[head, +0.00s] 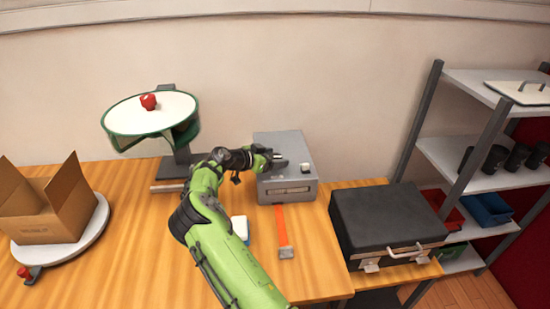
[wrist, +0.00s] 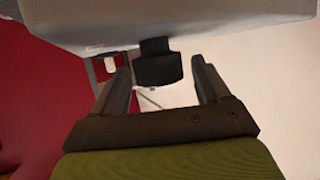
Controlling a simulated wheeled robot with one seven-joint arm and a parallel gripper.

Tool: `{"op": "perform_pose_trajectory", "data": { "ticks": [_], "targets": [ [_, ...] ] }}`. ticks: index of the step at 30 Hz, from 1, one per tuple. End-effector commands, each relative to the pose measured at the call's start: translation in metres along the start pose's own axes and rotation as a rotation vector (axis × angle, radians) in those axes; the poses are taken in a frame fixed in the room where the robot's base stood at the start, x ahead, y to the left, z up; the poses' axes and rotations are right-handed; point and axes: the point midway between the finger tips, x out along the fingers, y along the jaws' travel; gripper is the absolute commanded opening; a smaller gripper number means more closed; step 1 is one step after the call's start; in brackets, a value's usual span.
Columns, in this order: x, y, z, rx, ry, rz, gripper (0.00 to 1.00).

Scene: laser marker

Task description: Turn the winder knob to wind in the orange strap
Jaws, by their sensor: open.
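A grey box-shaped machine (head: 290,190) stands on the wooden table near the wall. The orange strap (head: 282,225) comes out of its front and lies toward the table's front edge, with a grey end piece (head: 286,253). In the wrist view a dark round knob (wrist: 157,68) sticks out from the pale grey casing (wrist: 200,22). My gripper (head: 275,157) is at the machine's left upper side. Its fingers (wrist: 161,75) are open, one on each side of the knob, with visible gaps. In the head view my gripper hides the knob.
A black case (head: 385,222) stands close at right. A white and blue item (head: 240,228) lies beside my arm. A round stand (head: 150,114) and an open carton (head: 50,205) are at left.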

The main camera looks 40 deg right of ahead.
Motion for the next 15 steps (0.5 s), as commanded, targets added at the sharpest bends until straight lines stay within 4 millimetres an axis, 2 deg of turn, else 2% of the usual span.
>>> {"op": "perform_pose_trajectory", "data": {
  "ticks": [3, 10, 15],
  "targets": [
    [0.0079, -0.0003, 0.0001, 0.000, 0.001, -0.001, 0.75],
    [0.0086, -0.0003, 0.0002, 0.000, 0.000, -0.001, 0.75],
    [0.0084, -0.0003, 0.0002, 0.000, 0.000, -0.001, 0.49]
  ]
}}
